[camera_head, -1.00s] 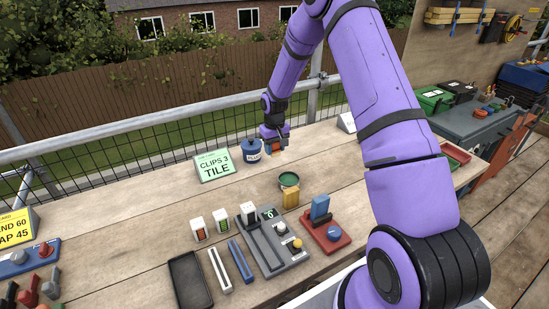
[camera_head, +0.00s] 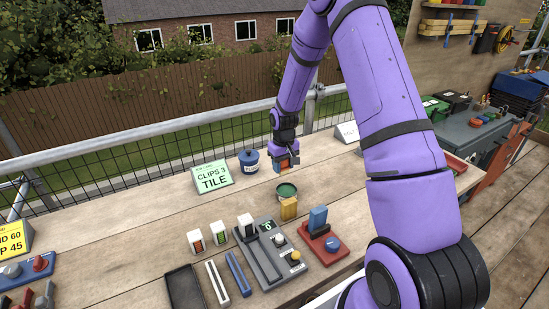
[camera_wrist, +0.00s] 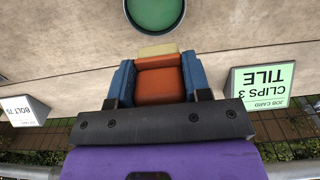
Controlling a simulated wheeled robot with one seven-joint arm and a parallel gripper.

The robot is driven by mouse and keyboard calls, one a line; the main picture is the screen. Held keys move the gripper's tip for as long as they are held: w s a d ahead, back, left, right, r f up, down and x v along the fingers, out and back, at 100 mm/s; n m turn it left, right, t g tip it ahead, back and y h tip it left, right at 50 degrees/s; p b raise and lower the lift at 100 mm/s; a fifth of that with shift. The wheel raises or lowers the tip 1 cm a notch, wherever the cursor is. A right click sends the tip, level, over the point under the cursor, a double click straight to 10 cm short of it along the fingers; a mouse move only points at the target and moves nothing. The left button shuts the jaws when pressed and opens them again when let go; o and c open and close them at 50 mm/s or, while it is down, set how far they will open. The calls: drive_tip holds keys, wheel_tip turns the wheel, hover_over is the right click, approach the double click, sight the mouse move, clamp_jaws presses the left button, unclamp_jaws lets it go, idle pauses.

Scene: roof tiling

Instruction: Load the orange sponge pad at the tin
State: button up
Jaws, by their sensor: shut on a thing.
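My gripper (camera_head: 287,165) is shut on the orange sponge pad (camera_wrist: 160,80), which also shows in the head view (camera_head: 283,164). In the wrist view the orange body sits between the two blue fingers, with a pale yellow strip at its far end. The open round tin (camera_head: 286,190) with green contents stands on the bench, nearer the head camera than the gripper. In the wrist view the tin (camera_wrist: 155,14) is at the top, beyond the pad's pale end and apart from it. The pad's exact height above the bench is hard to tell.
A blue lidded pot (camera_head: 249,161) and a green job card (camera_head: 213,179) stand left of the gripper. A yellow block (camera_head: 289,209) stands close in front of the tin. A grey device (camera_head: 268,255) and a red-based tool (camera_head: 323,245) are nearer.

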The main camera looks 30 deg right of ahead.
sight(287, 191)
drive_tip(key=shift+s+d+f, duration=0.1)
drive_tip(key=shift+s+f, duration=0.3)
drive_tip(key=shift+f, duration=0.6)
drive_tip(key=shift+s+a+f, duration=0.1)
drive_tip(key=shift+s+f, duration=0.3)
drive_tip(key=shift+f, duration=0.6)
drive_tip(key=shift+s+d+f, duration=0.1)
drive_tip(key=shift+s+f, duration=0.3)
drive_tip(key=shift+f, duration=0.6)
drive_tip(key=shift+f, duration=0.55)
wheel_tip(287, 191, up, 7)
idle(1.1)
idle(0.4)
